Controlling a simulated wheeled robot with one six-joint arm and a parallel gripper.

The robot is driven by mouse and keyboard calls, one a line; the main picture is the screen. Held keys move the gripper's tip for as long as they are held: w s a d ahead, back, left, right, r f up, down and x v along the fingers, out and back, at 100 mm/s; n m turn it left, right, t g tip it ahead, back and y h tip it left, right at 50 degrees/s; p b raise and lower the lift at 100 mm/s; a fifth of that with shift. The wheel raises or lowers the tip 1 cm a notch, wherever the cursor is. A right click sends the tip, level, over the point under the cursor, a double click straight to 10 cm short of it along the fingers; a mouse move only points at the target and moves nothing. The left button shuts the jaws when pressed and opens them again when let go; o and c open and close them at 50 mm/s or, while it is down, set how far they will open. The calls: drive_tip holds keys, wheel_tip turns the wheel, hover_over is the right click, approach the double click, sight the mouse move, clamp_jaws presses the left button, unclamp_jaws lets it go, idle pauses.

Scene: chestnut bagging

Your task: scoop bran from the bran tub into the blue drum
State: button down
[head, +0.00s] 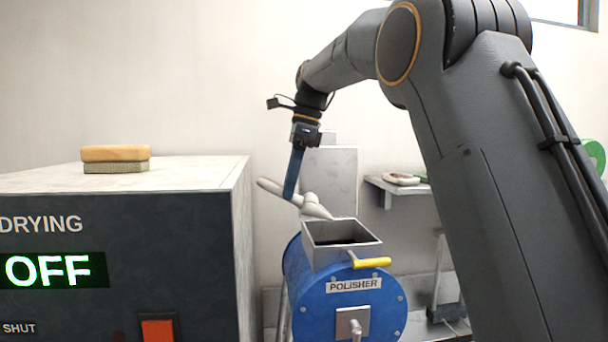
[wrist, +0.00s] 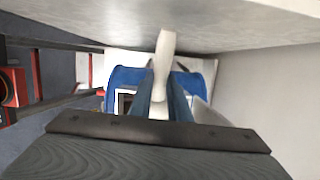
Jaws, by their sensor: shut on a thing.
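My gripper (head: 291,194) is shut on the handle of a pale scoop (head: 316,207), just above and left of the drum's mouth. In the wrist view the scoop (wrist: 165,52) shows between the fingers of my gripper (wrist: 163,92). The scoop slants, its bowl end lower and toward the hopper; whether it holds bran cannot be seen. The blue drum (head: 305,282), labelled POLISHER, has an open square grey hopper (head: 316,258) on top, dark inside, with a yellow handle (head: 371,263). The blue drum (wrist: 122,75) also shows behind the fingers in the wrist view. The bran tub is not in view.
A large drying cabinet (head: 180,240) showing OFF stands left of the drum, with a wood-backed brush (head: 115,159) on top. A wall shelf (head: 376,185) with a small item is behind at the right. A white wall is close behind.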

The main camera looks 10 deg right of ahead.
sight(278, 191)
drive_tip(key=shift+a+f+h, duration=0.6)
drive_tip(key=shift+a+f, duration=0.05)
drive_tip(key=shift+f, duration=0.05)
drive_tip(key=shift+a+f+h, duration=0.2)
drive_tip(key=shift+a+h, duration=0.1)
drive_tip(key=shift+h, duration=0.2)
drive_tip(key=h, duration=0.1)
drive_tip(key=a+h, duration=0.1)
drive_tip(key=shift+w+r+h, duration=0.1)
drive_tip(key=shift+r+h, duration=0.05)
drive_tip(key=shift+h, duration=0.15)
drive_tip(key=shift+r, duration=1.45)
